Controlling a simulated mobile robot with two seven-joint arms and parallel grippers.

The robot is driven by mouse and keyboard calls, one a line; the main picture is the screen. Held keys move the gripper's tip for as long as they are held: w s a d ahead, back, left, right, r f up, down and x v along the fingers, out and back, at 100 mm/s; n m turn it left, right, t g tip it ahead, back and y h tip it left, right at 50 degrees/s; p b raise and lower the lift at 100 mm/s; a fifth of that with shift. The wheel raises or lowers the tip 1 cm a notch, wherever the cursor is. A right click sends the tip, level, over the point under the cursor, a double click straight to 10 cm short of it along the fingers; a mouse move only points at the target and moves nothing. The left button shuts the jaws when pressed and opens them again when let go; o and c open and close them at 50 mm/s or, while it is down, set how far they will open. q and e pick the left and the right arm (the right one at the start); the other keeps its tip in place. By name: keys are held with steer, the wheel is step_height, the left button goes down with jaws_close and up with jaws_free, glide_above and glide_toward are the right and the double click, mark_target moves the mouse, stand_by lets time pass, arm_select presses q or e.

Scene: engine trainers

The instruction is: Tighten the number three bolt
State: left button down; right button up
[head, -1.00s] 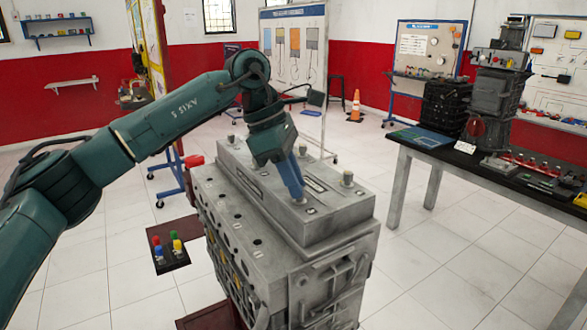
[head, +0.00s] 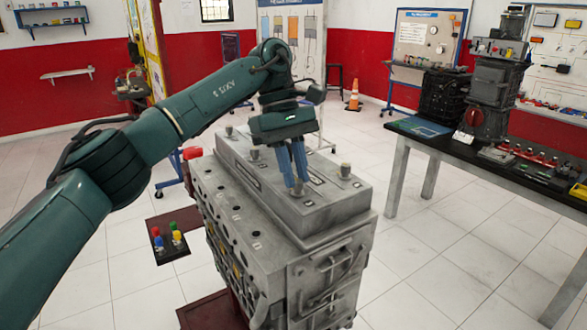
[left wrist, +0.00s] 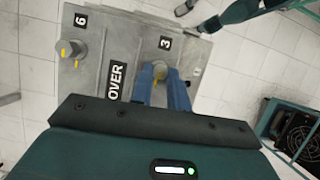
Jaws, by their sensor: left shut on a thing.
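The grey engine cover (head: 326,202) lies on top of the grey engine block (head: 325,268). A number 3 label (left wrist: 165,43) on the cover shows in the left wrist view, right beside the number three bolt (left wrist: 159,70). My left gripper (head: 296,186) points down with its two blue fingers around this bolt, shut on it. The fingers (left wrist: 160,88) also show on both sides of the bolt head in the left wrist view. The bolt's lower part is hard to make out. My right gripper is not in view.
Another bolt (left wrist: 68,48) with a yellow mark stands near a number 6 label (left wrist: 80,20). Further bolts (head: 345,172) stand on the cover. A dark workbench (head: 470,158) with engine parts is at the right. Tiled floor around the block is mostly clear.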

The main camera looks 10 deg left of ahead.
arm_select(q)
steer(key=shift+m, duration=0.4)
steer(key=c, duration=1.3)
jaws_free()
steer(key=shift+c, duration=0.2)
steer(key=shift+v, duration=3.8)
steer(key=shift+d, duration=0.1)
